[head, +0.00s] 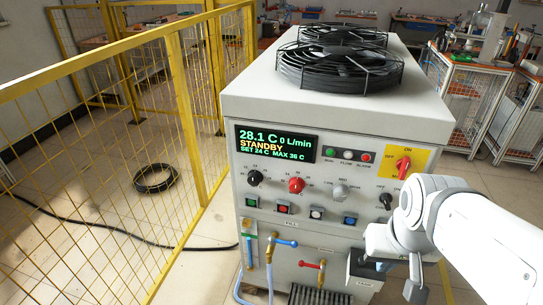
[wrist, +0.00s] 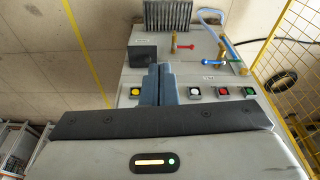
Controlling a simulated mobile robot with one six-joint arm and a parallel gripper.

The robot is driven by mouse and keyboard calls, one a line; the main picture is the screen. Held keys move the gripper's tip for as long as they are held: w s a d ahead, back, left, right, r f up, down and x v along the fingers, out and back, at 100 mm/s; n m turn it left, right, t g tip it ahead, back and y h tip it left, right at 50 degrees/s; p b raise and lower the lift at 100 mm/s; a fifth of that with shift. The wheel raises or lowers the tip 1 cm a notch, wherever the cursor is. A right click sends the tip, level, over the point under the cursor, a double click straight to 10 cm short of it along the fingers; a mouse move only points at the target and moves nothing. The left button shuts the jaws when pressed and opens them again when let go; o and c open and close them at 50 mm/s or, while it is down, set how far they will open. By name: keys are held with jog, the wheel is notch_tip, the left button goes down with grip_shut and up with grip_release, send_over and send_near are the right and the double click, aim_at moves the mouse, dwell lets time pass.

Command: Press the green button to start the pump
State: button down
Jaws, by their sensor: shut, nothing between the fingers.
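The green button (head: 252,201) is at the far left of the button row on the front of the white cabinet (head: 290,130). In the wrist view, which is turned over, the green button (wrist: 248,91) is at the right end of the row. My gripper (wrist: 161,72) is shut and empty, its two blue-grey fingers together. They show between a yellow button (wrist: 135,91) and a white button (wrist: 195,91), well to the side of the green one. In the head view my arm is at the cabinet's lower right, and its fingertips are hard to make out.
The display (head: 276,143) reads STANDBY and 0 L/min. Red (head: 283,208) and blue (head: 349,219) buttons share the row; knobs sit above. A blue-handled valve (head: 284,242) and a red-handled valve (head: 312,265) stick out below. A yellow fence (head: 178,100) stands left.

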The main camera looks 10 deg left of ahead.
jog(key=shift+d, duration=0.15)
jog(key=w+a+f+m+t+y+b, duration=0.15)
jog(key=w+a+f+t+b, duration=0.25)
jog(key=w+a+f+b, duration=0.6)
jog(key=w+a+f+m+t+y+b, duration=0.15)
jog(key=w+a+f+t+b, duration=0.3)
jog(key=w+f+b, duration=0.55)
jog(key=w+a+f+t+y+b, duration=0.1)
jog(key=a+y+b, duration=0.4)
jog(key=a, duration=0.5)
jog(key=w+a+f+t+y+b, duration=0.1)
jog(key=a+f+t+y+b, duration=0.3)
jog(key=a+b, duration=0.3)
jog(key=a+f+y, duration=0.1)
jog(key=a, duration=0.2)
jog(key=shift+w+f+m, duration=0.15)
jog(key=shift+f+m, duration=0.15)
jog(key=shift+m, duration=0.1)
jog(key=shift+w, duration=0.1)
